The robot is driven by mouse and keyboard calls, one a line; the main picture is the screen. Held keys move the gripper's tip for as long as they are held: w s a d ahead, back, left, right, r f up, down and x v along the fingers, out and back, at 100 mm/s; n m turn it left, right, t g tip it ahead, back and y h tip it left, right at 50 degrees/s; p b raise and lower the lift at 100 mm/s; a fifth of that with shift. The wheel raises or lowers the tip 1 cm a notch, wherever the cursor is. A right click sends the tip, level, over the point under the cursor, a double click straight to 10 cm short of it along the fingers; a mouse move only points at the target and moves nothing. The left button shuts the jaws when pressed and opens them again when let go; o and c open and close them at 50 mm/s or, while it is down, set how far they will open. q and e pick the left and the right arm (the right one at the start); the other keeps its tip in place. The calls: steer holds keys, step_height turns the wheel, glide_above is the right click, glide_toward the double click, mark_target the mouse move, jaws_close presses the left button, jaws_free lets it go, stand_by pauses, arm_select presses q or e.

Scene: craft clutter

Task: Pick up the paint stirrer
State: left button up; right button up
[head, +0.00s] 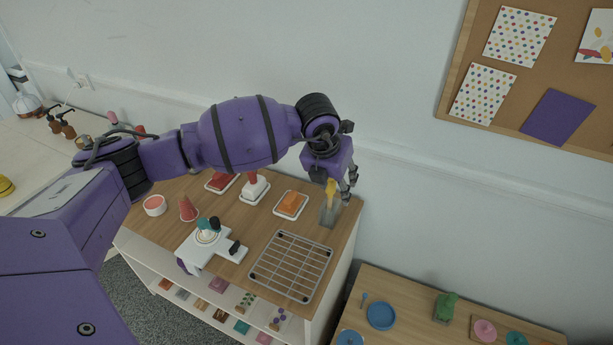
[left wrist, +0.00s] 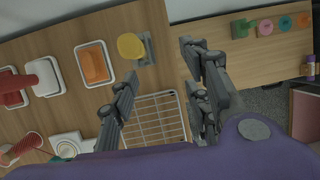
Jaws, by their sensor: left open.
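A yellow paddle-shaped thing (head: 331,189), which looks like the paint stirrer, stands at a grey holder (head: 327,214) near the back right corner of the wooden worktop. In the left wrist view the yellow head (left wrist: 131,46) shows beside the grey holder (left wrist: 148,50), beyond my left finger. My left gripper (head: 349,191) hangs just right of it in the head view, with fingers pointing down. The stirrer's lower part is hard to make out. My right gripper is not in view.
A wire rack (head: 291,266) lies in front of the holder. An orange block (head: 290,203) on a white tray is to its left, with more trays beyond. A white device (head: 209,249) and red cone (head: 187,209) stand further left. A lower table with a blue plate (head: 381,316) is right.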

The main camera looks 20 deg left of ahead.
mark_target(332, 182)
arm_select(q)
steer(key=shift+w+a+r+t+y, duration=0.3)
steer(key=shift+w+a+r+y, duration=0.1)
steer(key=shift+w+a+r, duration=0.4)
steer(key=shift+w+a, duration=0.15)
steer(key=shift+a, duration=0.15)
steer(key=x, duration=0.7)
steer(key=shift+w+a, duration=0.25)
steer(key=shift+w, duration=0.1)
jaws_close()
